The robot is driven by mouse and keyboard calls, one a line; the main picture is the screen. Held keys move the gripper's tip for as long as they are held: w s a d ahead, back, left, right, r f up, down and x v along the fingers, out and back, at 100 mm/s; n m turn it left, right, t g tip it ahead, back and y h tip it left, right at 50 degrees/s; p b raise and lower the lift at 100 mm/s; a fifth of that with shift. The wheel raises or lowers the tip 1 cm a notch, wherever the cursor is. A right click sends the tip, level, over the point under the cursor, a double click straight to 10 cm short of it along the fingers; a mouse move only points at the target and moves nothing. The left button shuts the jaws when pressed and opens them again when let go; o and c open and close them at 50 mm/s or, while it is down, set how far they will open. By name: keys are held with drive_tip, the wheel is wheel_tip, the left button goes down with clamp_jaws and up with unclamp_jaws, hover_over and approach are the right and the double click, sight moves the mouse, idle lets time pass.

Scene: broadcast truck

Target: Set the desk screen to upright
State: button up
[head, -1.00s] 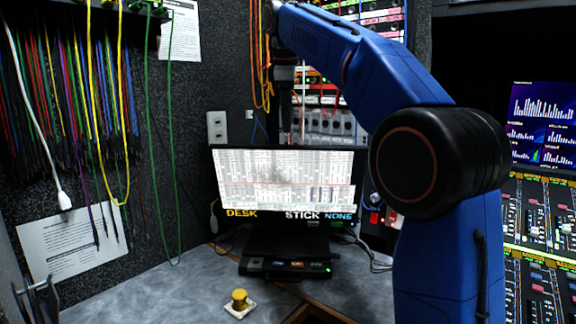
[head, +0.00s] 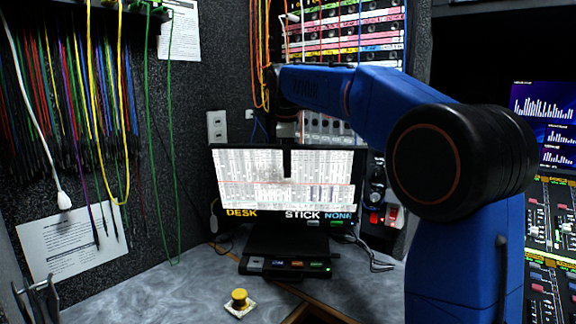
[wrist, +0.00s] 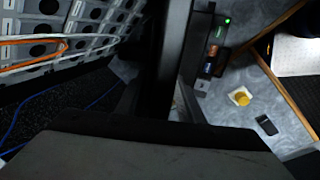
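The desk screen (head: 235,180) is a black-framed monitor with a lit page of white tables, standing on a dark base (head: 250,264) in the middle of the head view. Its lower edge reads DESK, STICK and NONE. I cannot tell its exact tilt. My gripper (head: 287,168) hangs down at the screen's top edge, and a dark fingertip overlaps the upper middle of the picture. Contact is not clear. In the wrist view the screen (wrist: 174,60) appears as a dark, nearly edge-on strip. The finger gap is hidden.
A yellow button (head: 239,298) sits on the grey desk (head: 170,290) in front. A rack (head: 330,30) with orange cables stands behind the screen. Hanging coloured cables (head: 85,100) line the left wall. A mixing console (head: 548,240) is at right. The desk left of the base is clear.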

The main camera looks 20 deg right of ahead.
drive_tip(key=shift+f, duration=0.15)
drive_tip(key=shift+c, duration=0.3)
clamp_jaws()
drive_tip(key=shift+w+d+r, duration=0.25)
drive_tip(key=shift+w+d, duration=0.05)
drive_tip(key=shift+w, duration=0.5)
drive_tip(key=shift+w+d+r, duration=0.2)
drive_tip(key=shift+w+d, duration=0.05)
drive_tip(key=shift+w, duration=0.5)
drive_tip(key=shift+w+d+r, duration=0.25)
drive_tip(key=shift+w+d, duration=0.05)
drive_tip(key=shift+w, duration=0.5)
drive_tip(key=shift+o, duration=0.3)
unclamp_jaws()
drive_tip(key=shift+w+f, duration=0.1)
drive_tip(key=shift+f, duration=0.05)
drive_tip(key=v, duration=1.7)
drive_tip(key=shift+r, duration=0.2)
drive_tip(key=shift+s, duration=0.2)
